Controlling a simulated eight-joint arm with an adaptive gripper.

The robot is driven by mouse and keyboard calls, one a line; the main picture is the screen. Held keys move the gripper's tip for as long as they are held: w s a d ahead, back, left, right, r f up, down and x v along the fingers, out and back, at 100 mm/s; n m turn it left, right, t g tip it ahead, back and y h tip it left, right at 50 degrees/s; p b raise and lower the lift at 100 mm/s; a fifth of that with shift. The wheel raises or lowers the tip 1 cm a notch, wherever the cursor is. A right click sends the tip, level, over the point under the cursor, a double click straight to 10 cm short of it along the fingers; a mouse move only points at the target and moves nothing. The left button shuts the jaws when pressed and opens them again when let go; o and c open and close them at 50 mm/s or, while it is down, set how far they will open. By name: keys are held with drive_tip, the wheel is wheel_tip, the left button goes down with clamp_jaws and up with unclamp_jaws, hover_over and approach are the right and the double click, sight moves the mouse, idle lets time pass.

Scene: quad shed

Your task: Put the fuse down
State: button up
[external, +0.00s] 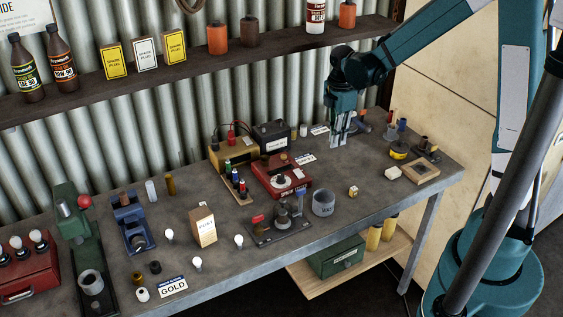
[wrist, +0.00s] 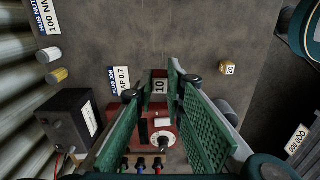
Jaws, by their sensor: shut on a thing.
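My gripper (external: 338,142) is over the back right part of the bench in the external view. In the wrist view its green-padded fingers (wrist: 160,90) are closed on a small fuse (wrist: 159,86) marked 10, held at the fingertips. The held fuse is too small to make out in the external view. Its exact height above the bench cannot be told.
A red tester box (external: 282,176) and black battery (external: 273,137) stand left of my gripper. A grey cup (external: 323,204) stands nearer the front edge. Label cards (external: 305,159) lie nearby. Small parts and a wooden tray (external: 422,172) crowd the right end. Bare bench lies between.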

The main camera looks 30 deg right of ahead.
drive_tip(key=w+a+r+m+b, duration=0.1)
drive_tip(key=w+a+r+m, duration=0.15)
drive_tip(key=a+r, duration=0.55)
drive_tip(key=w+a+r+m+b, duration=0.1)
drive_tip(key=w+a+r+m, duration=0.15)
drive_tip(key=a+r, duration=0.55)
drive_tip(key=s+a+r+m+b, duration=0.2)
drive_tip(key=a+r, duration=0.2)
drive_tip(key=a, duration=0.7)
drive_tip(key=s+a+r+m+b, duration=0.1)
drive_tip(key=a+r+m+b, duration=0.1)
drive_tip(key=a, duration=0.9)
drive_tip(key=shift+s+a+r+m+b, duration=0.15)
drive_tip(key=shift+s+r+m+b, duration=0.3)
drive_tip(key=shift+r, duration=0.9)
drive_tip(key=shift+a, duration=0.1)
drive_tip(key=s+a, duration=0.4)
drive_tip(key=a, duration=0.1)
drive_tip(key=shift+s, duration=0.2)
drive_tip(key=shift+f, duration=0.1)
